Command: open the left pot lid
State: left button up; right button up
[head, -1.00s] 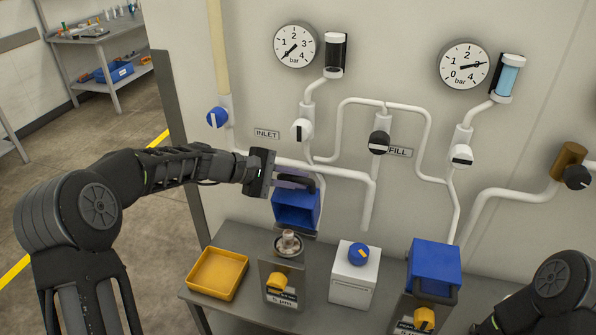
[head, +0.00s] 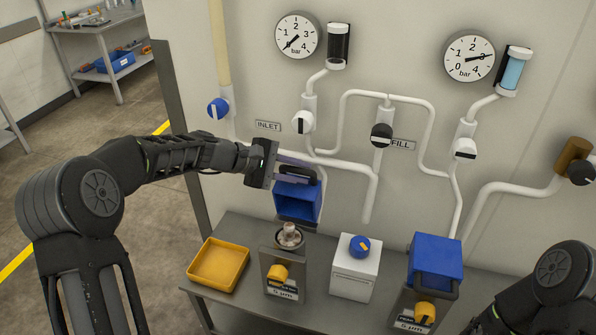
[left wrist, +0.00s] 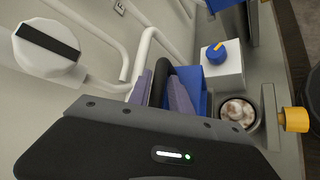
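The left pot (head: 282,262) is a grey box with a yellow knob on its front. Its blue lid (head: 298,204) stands raised at the back against the wall side, and a pale metallic piece (head: 289,237) shows in the uncovered mouth. My left gripper (head: 303,172) is at the lid's black handle (head: 316,176). In the left wrist view its two purple-grey fingers (left wrist: 162,88) stand apart, with the black handle between them; the gripper looks open. The pot's mouth (left wrist: 240,113) shows at the right there. My right gripper is out of view; only part of that arm shows.
A yellow tray (head: 218,265) is left of the pot on the grey bench. A white box with a blue knob (head: 355,268) is on its right, then another pot with its blue lid (head: 436,261) down. White pipes (head: 343,170) and valves run along the wall behind.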

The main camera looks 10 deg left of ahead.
pick_arm(q)
jog(key=b+v, duration=0.1)
jog(key=v, duration=0.5)
jog(key=shift+s+a+r+b, duration=0.15)
jog(key=shift+a+b, duration=0.2)
jog(key=shift+b, duration=0.05)
jog(key=shift+s+a+r, duration=0.25)
jog(key=shift+a+r, duration=0.05)
jog(key=shift+a, duration=0.05)
jog(key=shift+a, duration=0.1)
